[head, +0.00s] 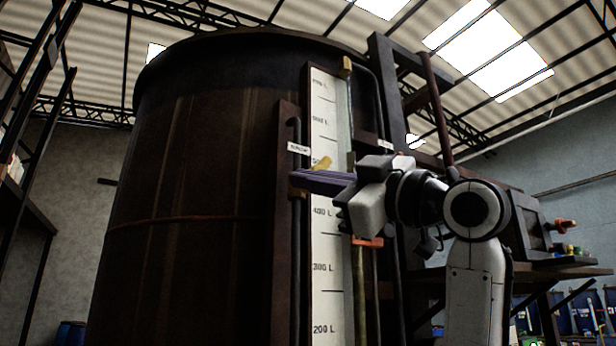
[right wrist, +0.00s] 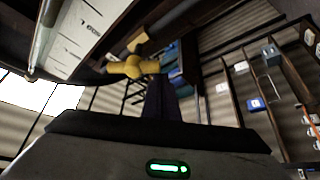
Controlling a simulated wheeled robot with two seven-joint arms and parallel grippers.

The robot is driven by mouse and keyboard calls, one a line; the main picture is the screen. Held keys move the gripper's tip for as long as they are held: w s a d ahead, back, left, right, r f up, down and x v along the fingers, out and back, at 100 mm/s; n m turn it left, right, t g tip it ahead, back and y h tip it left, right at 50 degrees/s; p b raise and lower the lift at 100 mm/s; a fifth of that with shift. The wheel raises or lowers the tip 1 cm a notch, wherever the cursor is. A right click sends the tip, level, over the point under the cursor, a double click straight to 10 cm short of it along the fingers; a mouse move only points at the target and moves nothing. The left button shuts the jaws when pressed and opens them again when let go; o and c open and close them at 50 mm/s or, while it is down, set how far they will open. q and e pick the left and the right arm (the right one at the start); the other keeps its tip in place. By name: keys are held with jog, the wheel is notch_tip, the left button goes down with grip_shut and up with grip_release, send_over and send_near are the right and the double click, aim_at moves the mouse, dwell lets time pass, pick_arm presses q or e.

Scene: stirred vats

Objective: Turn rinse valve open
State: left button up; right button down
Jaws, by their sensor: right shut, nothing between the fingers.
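A yellow valve handle (head: 322,163) sits at the gauge strip, just above my right gripper's fingers; part of it is hidden behind them. In the right wrist view a yellow handle (right wrist: 133,67) shows just beyond and left of the fingertips. Whether they touch it, I cannot tell. My right gripper (head: 298,181) is shut and empty, its dark fingers pointing left across the strip. The fingers also show in the right wrist view (right wrist: 162,92). Small white labels (head: 299,148) sit by the pipes, too small to read, so I cannot tell which valve is the rinse valve. My left gripper is out of view.
A large dark vat (head: 190,200) fills the left. A white litre scale (head: 326,290) runs down its front, with dark vertical pipes beside it. An orange-red handle (head: 367,242) is below my gripper. A shelf with small items (head: 570,252) stands right.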

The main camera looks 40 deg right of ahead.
jog(key=shift+s+d+f, duration=0.1)
jog(key=shift+d+f, duration=0.2)
jog(key=shift+d, duration=0.2)
jog(key=shift+s+d+f, duration=0.1)
jog(key=shift+d+f, duration=0.2)
jog(key=shift+d, duration=0.2)
jog(key=shift+w+d, duration=0.1)
jog(key=shift+d, duration=0.05)
dwell(0.3)
jog(key=a, duration=0.4)
jog(key=s+d, duration=0.3)
jog(key=s, duration=0.6)
jog(key=shift+s+r, duration=0.15)
jog(key=shift+s, duration=0.2)
